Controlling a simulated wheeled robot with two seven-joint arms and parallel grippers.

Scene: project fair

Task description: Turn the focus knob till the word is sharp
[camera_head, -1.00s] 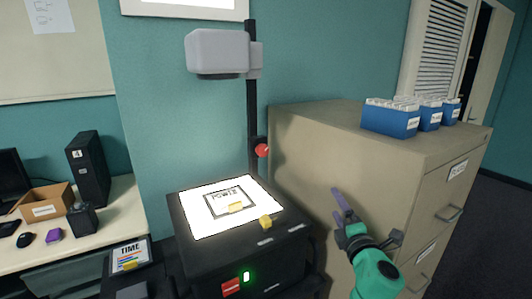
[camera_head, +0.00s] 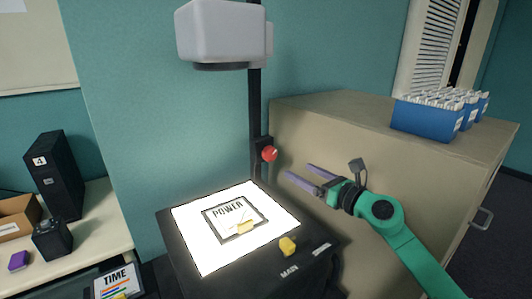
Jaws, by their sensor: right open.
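The focus knob (camera_head: 269,153) is a red round knob on the black upright post (camera_head: 256,110) of the overhead projector. The projector's grey head (camera_head: 222,32) is at the top of the post. Its bright stage (camera_head: 195,235) holds a framed sheet (camera_head: 222,215) that reads POWER. My right gripper (camera_head: 298,173) is open and empty, its purple fingers pointing left, to the right of and a little below the knob, apart from it in the picture. The projected word on the wall is out of view. My left gripper is not in view.
A beige filing cabinet (camera_head: 340,140) with blue file boxes (camera_head: 430,118) stands close behind my right arm. A desk with a black computer tower (camera_head: 55,175) is at the left. A TIME sheet (camera_head: 119,281) is at the bottom left.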

